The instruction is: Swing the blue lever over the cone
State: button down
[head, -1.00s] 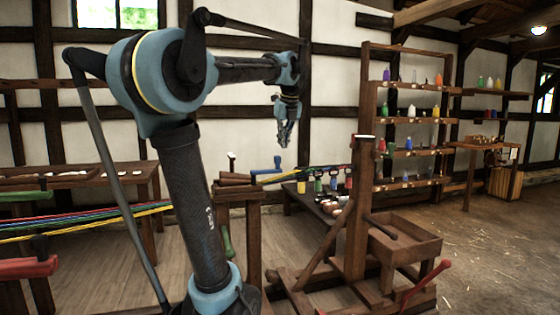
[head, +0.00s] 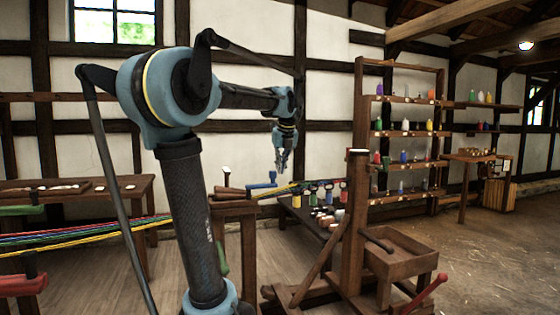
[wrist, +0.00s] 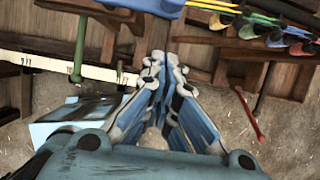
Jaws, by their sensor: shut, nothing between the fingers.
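The blue lever (head: 262,182) is at the right end of a wooden stand, left of and slightly below my gripper (head: 283,170) in the head view. In the wrist view a blue bar, seemingly the same lever (wrist: 150,5), crosses the top edge, apart from my fingers (wrist: 166,60). My gripper points down, shut and empty. Brown wooden pieces (head: 230,194) lie on the stand beside the lever; I cannot tell for certain which is the cone.
A wooden post frame with a tray (head: 400,262) and a red handle (head: 427,293) stands right of the stand. A red lever (wrist: 247,115) and a green lever (wrist: 78,50) show in the wrist view. Shelves (head: 403,101) stand behind. Floor is open at far right.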

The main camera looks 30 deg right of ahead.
jog(key=w+d+f, duration=0.1)
jog(key=w+f, duration=0.2)
jog(key=w, duration=0.2)
jog(key=shift+f, duration=0.3)
jog(key=shift+w+d, duration=0.1)
jog(key=shift+w, duration=0.1)
